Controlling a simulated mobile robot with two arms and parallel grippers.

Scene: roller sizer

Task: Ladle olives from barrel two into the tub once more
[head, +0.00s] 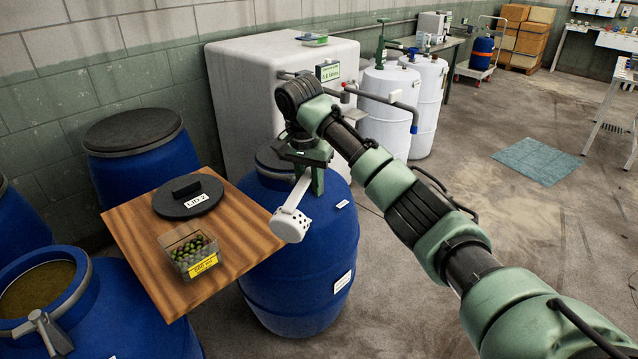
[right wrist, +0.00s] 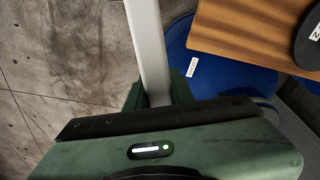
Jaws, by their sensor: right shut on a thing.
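My right gripper (head: 312,172) is shut on the handle of a white ladle. The ladle's perforated cup (head: 290,225) hangs low at the board's right edge, in front of a blue barrel (head: 325,250). In the right wrist view the pale handle (right wrist: 148,45) runs up from between the fingers. That barrel's top is partly hidden by my gripper; its small labels are too small to read. A clear tub (head: 175,243) with a yellow label holds green and dark red olives on the wooden board. My left gripper is not in view.
A dark lid (head: 200,207) marked "LID 2" lies on the wooden board (head: 130,228) behind the tub. An open blue barrel (head: 110,300) with brownish liquid stands at front left. A closed blue barrel (head: 150,165) and a white tank (head: 245,90) stand behind.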

